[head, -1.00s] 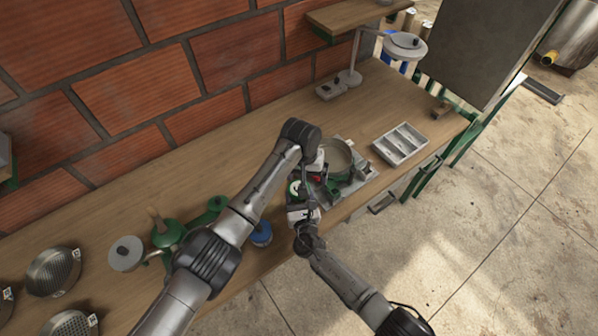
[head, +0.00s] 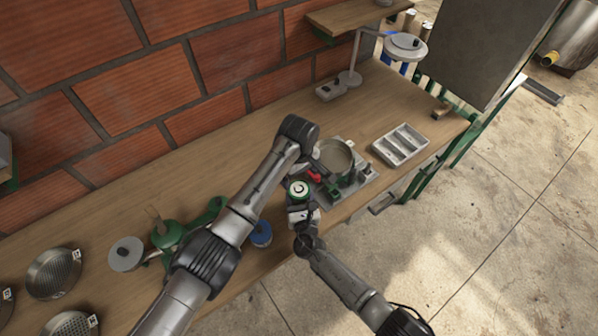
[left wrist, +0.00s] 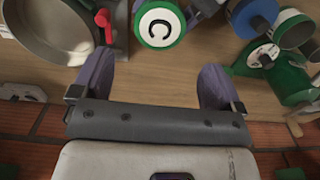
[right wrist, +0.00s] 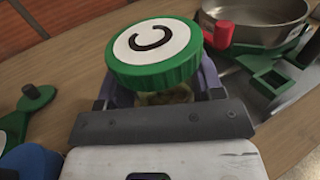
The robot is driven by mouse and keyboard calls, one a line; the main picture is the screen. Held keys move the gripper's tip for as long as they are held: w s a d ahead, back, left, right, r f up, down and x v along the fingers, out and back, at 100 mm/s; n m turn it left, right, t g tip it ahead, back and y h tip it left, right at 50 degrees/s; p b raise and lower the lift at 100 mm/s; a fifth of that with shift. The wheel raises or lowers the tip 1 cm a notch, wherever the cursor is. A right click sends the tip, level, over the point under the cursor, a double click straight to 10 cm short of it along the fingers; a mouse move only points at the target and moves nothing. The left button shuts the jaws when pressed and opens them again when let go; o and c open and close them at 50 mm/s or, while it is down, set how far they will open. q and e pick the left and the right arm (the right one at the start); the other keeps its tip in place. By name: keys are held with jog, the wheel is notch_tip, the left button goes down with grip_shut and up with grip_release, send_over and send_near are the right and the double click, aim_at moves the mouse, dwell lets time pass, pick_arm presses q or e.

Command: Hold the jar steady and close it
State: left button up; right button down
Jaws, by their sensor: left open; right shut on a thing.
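The jar (right wrist: 165,98) shows as a strip of glass under its green lid (right wrist: 155,55), which has a white top marked "C". The lid rests on the jar's mouth; I cannot tell whether it is fully seated. The lid also shows in the head view (head: 299,190) and the left wrist view (left wrist: 160,24). My right gripper (head: 301,214) is shut around the jar below the lid. My left gripper (left wrist: 157,65) is open and empty, with its fingers apart and the lid beyond their tips. In the head view its fingers are largely hidden by the left arm.
A metal pan (head: 336,157) with a red part (head: 314,176) stands close to the right of the lid. A blue-topped jar (head: 261,233) and a green device (head: 168,234) stand to the left. A grey compartment tray (head: 400,144) lies farther right. The bench front edge is near.

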aim_at(299, 189)
pick_arm(q)
jog(key=shift+f, duration=4.05)
jog(key=c, duration=0.9)
jog(key=m, duration=0.5)
jog(key=shift+m, duration=0.4)
jog(key=shift+c, duration=0.2)
jog(key=m, duration=0.3)
jog(key=shift+m, duration=0.4)
jog(key=m, duration=0.3)
jog(key=o, duration=1)
